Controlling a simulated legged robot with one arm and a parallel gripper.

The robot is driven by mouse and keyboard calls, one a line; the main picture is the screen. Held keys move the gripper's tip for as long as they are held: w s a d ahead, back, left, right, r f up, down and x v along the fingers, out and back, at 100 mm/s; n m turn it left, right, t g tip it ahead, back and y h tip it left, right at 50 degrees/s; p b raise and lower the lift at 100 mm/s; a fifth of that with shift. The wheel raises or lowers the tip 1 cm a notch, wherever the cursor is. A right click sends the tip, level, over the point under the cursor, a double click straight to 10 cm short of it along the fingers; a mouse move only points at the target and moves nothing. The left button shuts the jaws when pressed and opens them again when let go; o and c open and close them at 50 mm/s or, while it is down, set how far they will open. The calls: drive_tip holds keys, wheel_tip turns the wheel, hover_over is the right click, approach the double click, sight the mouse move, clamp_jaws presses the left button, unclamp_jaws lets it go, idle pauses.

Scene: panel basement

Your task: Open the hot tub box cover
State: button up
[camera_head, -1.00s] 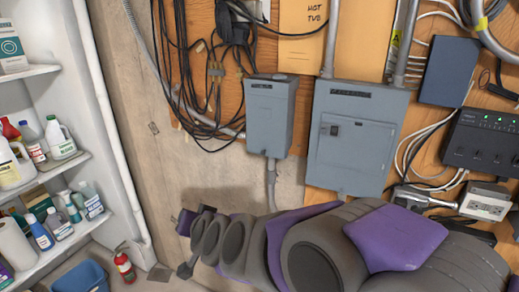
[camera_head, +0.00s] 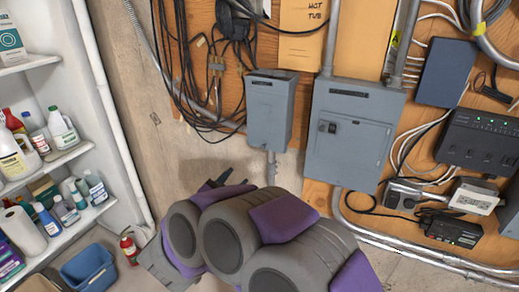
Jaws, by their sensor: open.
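A small grey box (camera_head: 270,112) with a closed cover and a dark label strip is mounted on the wooden board. It is below a tan paper (camera_head: 300,30) marked HOT TUB. My arm reaches up from the bottom edge, and my gripper (camera_head: 220,183) is at its far end, below and left of the small box and apart from it. My arm links hide most of the gripper, and nothing held shows. The box's lower conduit is partly hidden behind my arm.
A larger grey panel (camera_head: 351,135) with a latch is right of the small box. Black cables (camera_head: 195,75) hang at its left. Shelves of bottles (camera_head: 60,130), a blue bin (camera_head: 88,268) and a fire extinguisher (camera_head: 129,247) are at left. Black devices (camera_head: 480,140) are at right.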

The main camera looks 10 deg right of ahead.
sight(262, 147)
drive_tip(key=b+x, duration=0.1)
drive_tip(key=x, duration=1.5)
drive_tip(key=shift+w+d+b, duration=0.2)
drive_tip(key=shift+w+b, duration=0.15)
drive_tip(key=shift+b, duration=0.05)
drive_tip(key=shift+f, duration=0.1)
drive_tip(key=shift+c, duration=0.3)
clamp_jaws()
